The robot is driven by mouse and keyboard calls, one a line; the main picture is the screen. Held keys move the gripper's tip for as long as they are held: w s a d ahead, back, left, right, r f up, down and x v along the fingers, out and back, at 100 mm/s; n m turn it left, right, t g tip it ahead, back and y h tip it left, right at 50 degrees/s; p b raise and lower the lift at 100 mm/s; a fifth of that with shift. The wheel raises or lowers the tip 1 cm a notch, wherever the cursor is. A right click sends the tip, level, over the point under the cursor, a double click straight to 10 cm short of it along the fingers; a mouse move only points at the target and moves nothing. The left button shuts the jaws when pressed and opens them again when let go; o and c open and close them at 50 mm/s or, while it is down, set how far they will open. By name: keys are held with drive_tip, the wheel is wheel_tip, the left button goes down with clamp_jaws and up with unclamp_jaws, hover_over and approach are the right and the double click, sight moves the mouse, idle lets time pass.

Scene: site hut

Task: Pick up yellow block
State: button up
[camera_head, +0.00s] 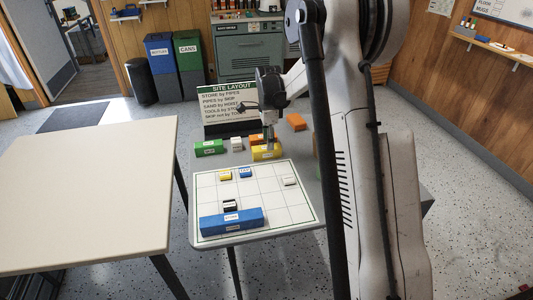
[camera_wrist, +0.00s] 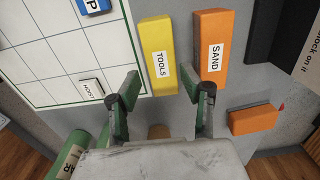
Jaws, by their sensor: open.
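The long yellow block (camera_head: 268,154), labelled TOOLS in the wrist view (camera_wrist: 155,35), lies on the grey table beside the white grid board (camera_head: 207,190). My gripper (camera_head: 269,143) is open and empty over the yellow block in the head view. In the wrist view its two fingertips (camera_wrist: 159,82) stand apart, with the near end of the yellow block appearing between them. The right fingertip shows over the gap between the yellow block and the orange SAND block (camera_wrist: 212,35). Contact and height cannot be told. A small yellow block (camera_head: 225,177) lies on the grid.
Another orange block (camera_wrist: 254,119) lies at the right, a green block (camera_head: 209,148) and a white block (camera_head: 236,144) at the left. A long blue block (camera_head: 231,222) and several small blocks lie on the grid. The site layout sign (camera_head: 225,100) stands behind. A cream table (camera_head: 85,190) is clear.

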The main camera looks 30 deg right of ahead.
sight(266, 152)
drive_tip(key=f, duration=0.5)
drive_tip(key=shift+w+a+b, duration=0.25)
drive_tip(key=shift+b, duration=0.15)
drive_tip(key=shift+r, duration=0.1)
drive_tip(key=c, duration=1)
